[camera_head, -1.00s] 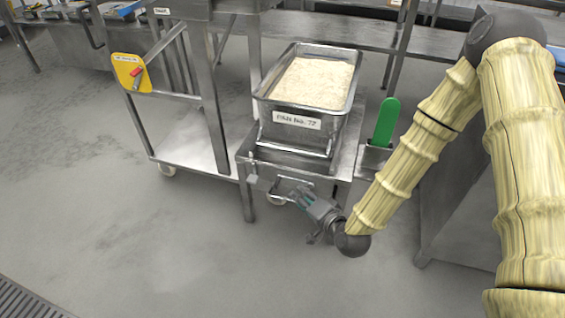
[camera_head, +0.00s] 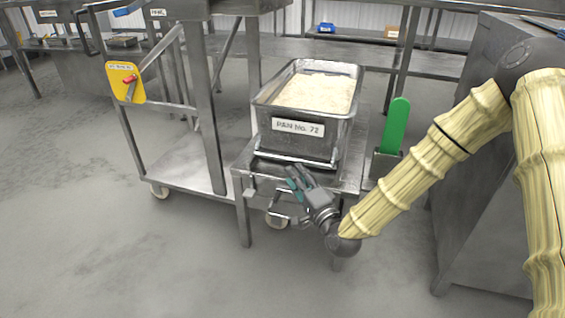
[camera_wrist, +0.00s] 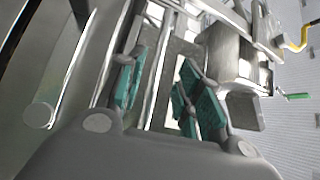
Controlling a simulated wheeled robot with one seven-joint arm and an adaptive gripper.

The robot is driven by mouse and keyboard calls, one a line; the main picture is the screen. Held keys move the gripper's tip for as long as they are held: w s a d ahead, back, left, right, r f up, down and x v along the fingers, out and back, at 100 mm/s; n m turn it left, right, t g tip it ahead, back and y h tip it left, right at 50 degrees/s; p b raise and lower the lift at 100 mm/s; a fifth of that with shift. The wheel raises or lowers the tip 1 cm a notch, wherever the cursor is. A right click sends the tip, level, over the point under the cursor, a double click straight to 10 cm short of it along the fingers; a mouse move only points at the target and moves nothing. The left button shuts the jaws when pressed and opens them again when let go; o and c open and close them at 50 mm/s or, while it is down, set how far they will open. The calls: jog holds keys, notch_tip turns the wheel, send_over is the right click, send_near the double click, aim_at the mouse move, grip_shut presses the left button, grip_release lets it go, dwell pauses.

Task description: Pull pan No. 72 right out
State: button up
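Pan No. 72 (camera_head: 262,135) is a deep steel pan filled with pale rice, with its label on the front wall. It sits on a steel stand (camera_head: 350,172), and a bar (camera_head: 275,158) runs low across its front. My gripper (camera_head: 294,180) is just below and in front of that bar, pointing up toward the pan. In the wrist view my gripper (camera_wrist: 165,95) is open, its teal-padded fingers apart. A thin metal bar shows between them in that view; whether it touches a pad I cannot tell.
A green paddle (camera_head: 395,125) stands upright just right of the pan. A steel cabinet (camera_head: 470,190) is at the right. The floor in front is clear.

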aim_at(282, 158)
jog(key=b+x, duration=0.3)
jog(key=x, duration=0.6)
jog(key=shift+b, duration=0.3)
grip_shut()
